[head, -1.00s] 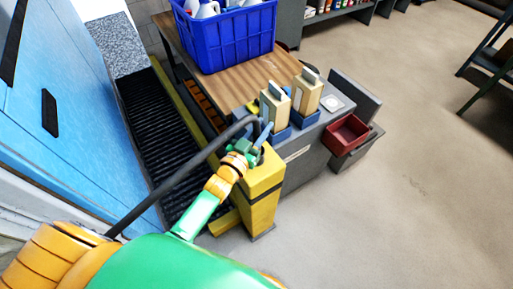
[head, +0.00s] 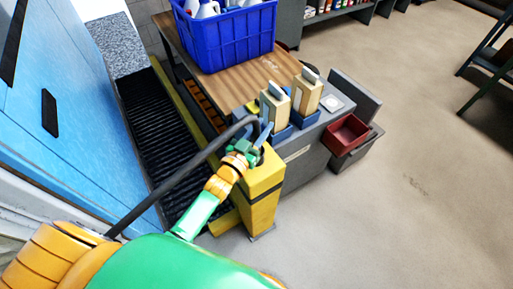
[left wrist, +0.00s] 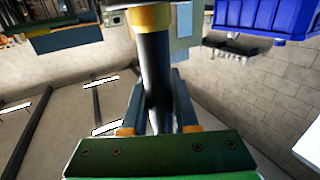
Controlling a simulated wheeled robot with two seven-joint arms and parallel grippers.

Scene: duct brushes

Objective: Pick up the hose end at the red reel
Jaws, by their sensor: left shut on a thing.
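A thick black hose (head: 170,184) rises from the lower left of the head view and bends over near the top of the yellow post (head: 262,207). My left gripper (head: 264,136) is at its upper end, beside the post top. In the left wrist view the black hose (left wrist: 153,60) runs between the two fingers of my left gripper (left wrist: 158,92), which is shut on it. A yellow collar (left wrist: 150,18) sits on the hose just beyond the fingertips. I see no clear red reel. My right gripper is not in view.
A grey bench with a wooden top (head: 240,82) holds a blue crate (head: 232,45) of bottles and two beige blocks in blue holders. A red bin (head: 345,134) is at its right end. A blue panel (head: 85,120) stands at left. The floor at right is open.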

